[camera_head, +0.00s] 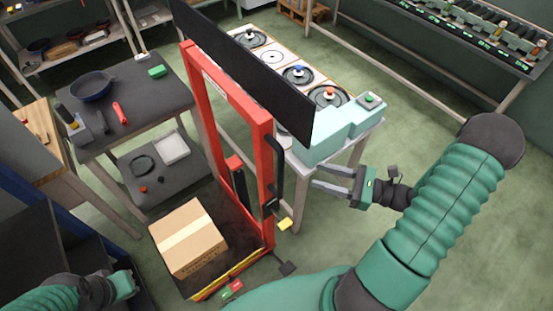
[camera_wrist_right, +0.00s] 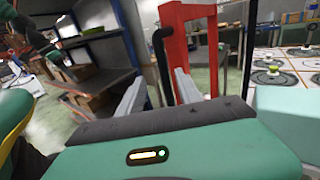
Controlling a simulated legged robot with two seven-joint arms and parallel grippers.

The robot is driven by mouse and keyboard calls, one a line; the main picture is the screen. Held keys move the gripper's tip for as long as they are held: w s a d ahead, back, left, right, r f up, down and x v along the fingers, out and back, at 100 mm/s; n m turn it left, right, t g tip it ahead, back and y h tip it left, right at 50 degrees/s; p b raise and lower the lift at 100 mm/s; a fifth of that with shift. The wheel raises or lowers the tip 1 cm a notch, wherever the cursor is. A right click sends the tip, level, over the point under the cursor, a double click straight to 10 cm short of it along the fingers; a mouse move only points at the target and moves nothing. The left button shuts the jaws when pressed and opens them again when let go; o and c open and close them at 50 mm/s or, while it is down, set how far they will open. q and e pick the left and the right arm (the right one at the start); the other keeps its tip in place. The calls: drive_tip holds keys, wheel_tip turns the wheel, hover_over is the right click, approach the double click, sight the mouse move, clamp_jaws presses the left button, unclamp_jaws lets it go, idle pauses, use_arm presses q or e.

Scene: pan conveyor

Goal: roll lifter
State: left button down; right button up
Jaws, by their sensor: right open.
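The lifter (camera_head: 264,150) is a red upright frame with a black platform at its base, in the middle of the head view. A cardboard box (camera_head: 188,238) with a pale tape strip sits on the platform. A black handle (camera_head: 277,170) runs down the frame's right side; it also shows in the right wrist view (camera_wrist_right: 161,60). My right gripper (camera_head: 317,176) is open and empty, right of the handle and apart from it. Its two fingers point towards the red frame in the wrist view. My left gripper (camera_head: 128,284) is at the lower left, its fingers unclear.
A table with round dials and pans (camera_head: 297,74) and a pale teal box (camera_head: 322,138) stands behind the lifter. A dark cart (camera_head: 150,100) with a blue pan (camera_head: 92,86) stands left. A rack (camera_head: 460,35) is at upper right. Green floor is clear at right.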

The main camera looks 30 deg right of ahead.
sight(280, 164)
drive_tip(key=p+x, duration=0.1)
drive_tip(key=x, duration=0.6)
drive_tip(key=shift+w+a+r, duration=0.1)
drive_tip(key=shift+a+r, duration=0.05)
drive_tip(key=shift+a, duration=0.15)
drive_tip(key=x, duration=0.5)
drive_tip(key=shift+w+d+f+p, duration=0.25)
drive_tip(key=shift+d+f+p, duration=0.05)
drive_tip(key=shift+p, duration=0.05)
drive_tip(key=shift+a+r, duration=0.1)
drive_tip(key=shift+a, duration=0.2)
drive_tip(key=shift+c, duration=3.1)
drive_tip(key=shift+d, duration=0.4)
clamp_jaws()
use_arm(q)
wheel_tip(280, 164, up, 2)
drive_tip(key=shift+w, duration=0.15)
use_arm(e)
drive_tip(key=shift+a, duration=0.1)
use_arm(q)
drive_tip(key=shift+a, duration=0.1)
use_arm(e)
drive_tip(key=shift+a, duration=0.1)
